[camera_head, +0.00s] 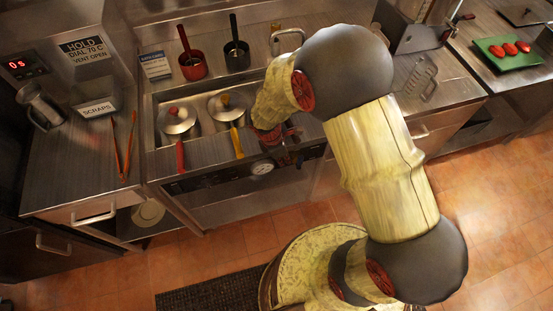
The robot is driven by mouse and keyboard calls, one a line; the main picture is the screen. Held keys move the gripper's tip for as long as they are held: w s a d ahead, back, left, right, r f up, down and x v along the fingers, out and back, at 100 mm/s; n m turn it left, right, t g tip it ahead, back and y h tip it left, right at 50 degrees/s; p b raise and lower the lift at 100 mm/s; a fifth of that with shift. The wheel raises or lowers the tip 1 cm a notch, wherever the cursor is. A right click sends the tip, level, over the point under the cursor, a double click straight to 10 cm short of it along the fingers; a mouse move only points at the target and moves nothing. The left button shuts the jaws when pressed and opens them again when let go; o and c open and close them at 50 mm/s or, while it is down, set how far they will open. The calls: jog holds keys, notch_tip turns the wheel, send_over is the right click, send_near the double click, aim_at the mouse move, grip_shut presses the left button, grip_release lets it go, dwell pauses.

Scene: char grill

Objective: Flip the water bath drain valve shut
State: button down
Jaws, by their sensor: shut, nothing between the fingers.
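One pot (178,121) has a red handle and the other (228,106) a yellow handle, both pointing to the front. Below the basin's front edge is a dark control panel with a round white gauge (262,168). My gripper (294,158) is shut and empty, pointing down at the panel's right part, right of the gauge. I cannot pick out the drain valve; my gripper and arm cover that area. I cannot tell if the gripper touches anything.
A green board (508,54) with red food is far right. Open tiled floor (480,200) lies right.

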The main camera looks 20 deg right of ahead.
jog(key=shift+d, duration=0.8)
jog(key=shift+d+r+p, duration=0.25)
jog(key=shift+d+p, duration=0.35)
jog(key=a+r+p, duration=0.3)
jog(key=a+r, duration=0.2)
jog(key=r, duration=0.5)
jog(key=shift+a+r, duration=0.15)
jog(key=shift+a, duration=0.2)
